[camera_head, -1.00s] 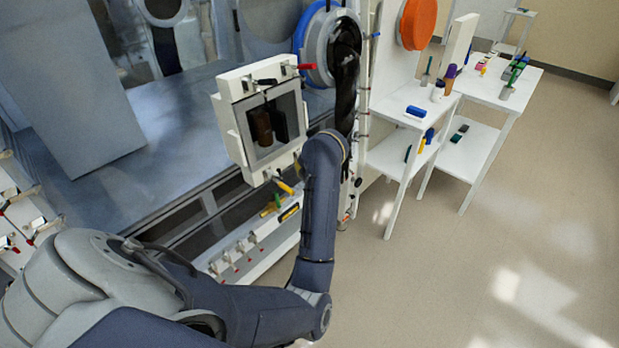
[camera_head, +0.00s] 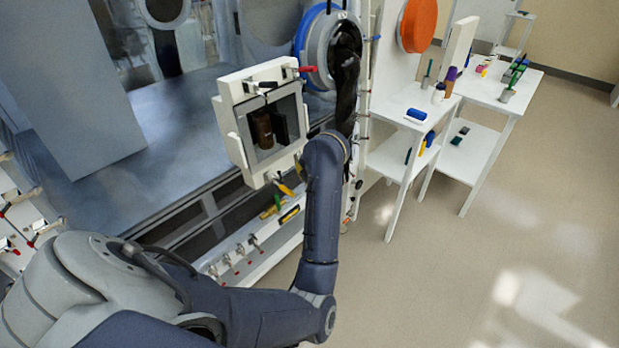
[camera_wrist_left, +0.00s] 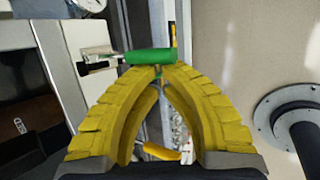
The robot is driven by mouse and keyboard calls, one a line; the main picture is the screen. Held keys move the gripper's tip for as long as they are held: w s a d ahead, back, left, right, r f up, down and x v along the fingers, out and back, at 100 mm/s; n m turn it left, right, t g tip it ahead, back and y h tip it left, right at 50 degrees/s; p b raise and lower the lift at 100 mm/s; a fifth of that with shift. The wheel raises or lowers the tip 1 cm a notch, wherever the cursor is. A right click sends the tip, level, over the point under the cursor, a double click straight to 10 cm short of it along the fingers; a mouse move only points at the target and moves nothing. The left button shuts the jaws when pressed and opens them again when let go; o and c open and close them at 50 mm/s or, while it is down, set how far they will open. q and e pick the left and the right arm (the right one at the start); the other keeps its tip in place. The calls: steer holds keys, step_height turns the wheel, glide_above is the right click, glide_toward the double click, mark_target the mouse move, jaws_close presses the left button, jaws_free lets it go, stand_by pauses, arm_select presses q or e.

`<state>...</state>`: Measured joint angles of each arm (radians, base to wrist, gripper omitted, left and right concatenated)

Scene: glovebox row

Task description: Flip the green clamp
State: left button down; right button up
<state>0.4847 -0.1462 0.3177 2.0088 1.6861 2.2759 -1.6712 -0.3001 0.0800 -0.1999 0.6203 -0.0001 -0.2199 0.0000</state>
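The green clamp (camera_wrist_left: 151,56) shows in the left wrist view as a green handle lying across the picture, with a metal bracket to its left on the white frame. My left gripper (camera_wrist_left: 158,70) has yellow ribbed fingers whose tips meet just below the handle. They look shut and very near or touching the handle; I cannot tell contact for certain. In the head view the green handle (camera_head: 278,199) is small, at the lower right of the square white port frame (camera_head: 240,150). My left forearm stands beside it and partly hides the gripper. My right gripper is out of view.
Red (camera_head: 307,69) and black (camera_head: 268,85) clamp handles are on the frame's top. A blue-ringed round port (camera_head: 330,45) is behind. White side tables (camera_head: 405,100) stand right; floor there is clear.

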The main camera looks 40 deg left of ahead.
arm_select(q)
steer(key=shift+d, duration=0.25)
step_height(320, 180, up, 10)
steer(key=shift+d, duration=0.35)
stand_by(0.5)
steer(key=shift+s, duration=0.1)
